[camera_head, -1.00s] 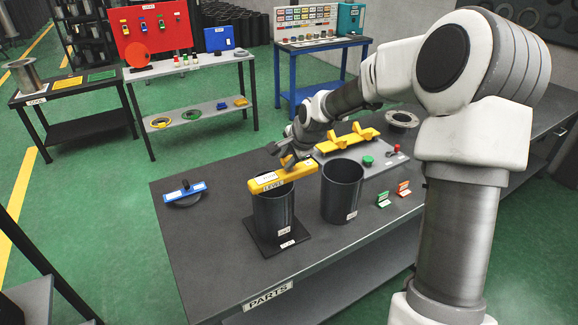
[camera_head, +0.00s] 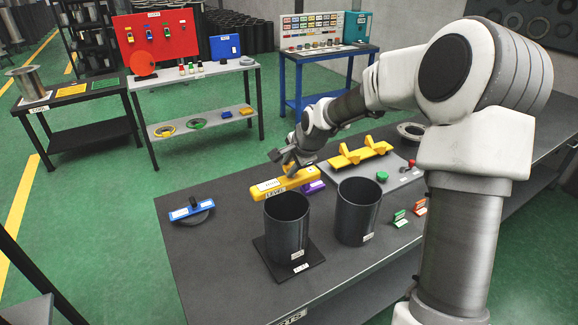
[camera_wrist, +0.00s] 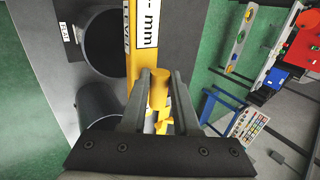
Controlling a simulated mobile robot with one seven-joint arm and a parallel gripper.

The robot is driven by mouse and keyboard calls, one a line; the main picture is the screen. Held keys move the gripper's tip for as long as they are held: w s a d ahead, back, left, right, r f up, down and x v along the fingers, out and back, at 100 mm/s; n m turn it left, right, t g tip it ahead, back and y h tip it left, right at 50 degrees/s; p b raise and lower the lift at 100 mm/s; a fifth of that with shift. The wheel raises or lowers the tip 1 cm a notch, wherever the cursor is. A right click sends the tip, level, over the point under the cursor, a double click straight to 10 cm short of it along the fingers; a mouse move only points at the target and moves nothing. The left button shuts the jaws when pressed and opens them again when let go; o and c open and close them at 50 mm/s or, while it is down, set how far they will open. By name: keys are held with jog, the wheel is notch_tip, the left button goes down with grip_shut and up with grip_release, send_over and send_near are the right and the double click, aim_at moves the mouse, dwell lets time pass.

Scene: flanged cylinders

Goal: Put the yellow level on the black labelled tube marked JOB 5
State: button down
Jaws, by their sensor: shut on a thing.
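The yellow level (camera_head: 268,193) is in my gripper (camera_head: 288,168), and in the head view it shows just behind the left tube's rim. In the wrist view the level (camera_wrist: 139,45) runs up between the fingers of my gripper (camera_wrist: 158,78). A black open-topped tube (camera_head: 287,228) stands upright on a black square plate. A second black tube (camera_head: 357,215) stands to its right. Both have small white labels whose text is too small to read. In the wrist view both tube mouths lie left of the level, apart from it.
A purple piece (camera_head: 313,187) shows beside the level. A grey board (camera_head: 392,175) with a yellow cradle (camera_head: 360,152) and green button lies behind. A blue-handled disc (camera_head: 191,211) is at left. Small green (camera_head: 399,217) and red (camera_head: 420,206) stands are right of the tubes.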

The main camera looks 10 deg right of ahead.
aim_at(291, 184)
jog(key=shift+f+b, duration=2.6)
jog(key=shift+f, duration=0.25)
jog(key=shift+f+b, duration=0.55)
jog(key=shift+f, duration=0.05)
jog(key=c, duration=0.6)
grip_release()
jog(key=v, duration=1.7)
jog(key=shift+s+r+b, duration=0.2)
jog(key=shift+b, duration=0.15)
jog(key=shift+a, duration=0.1)
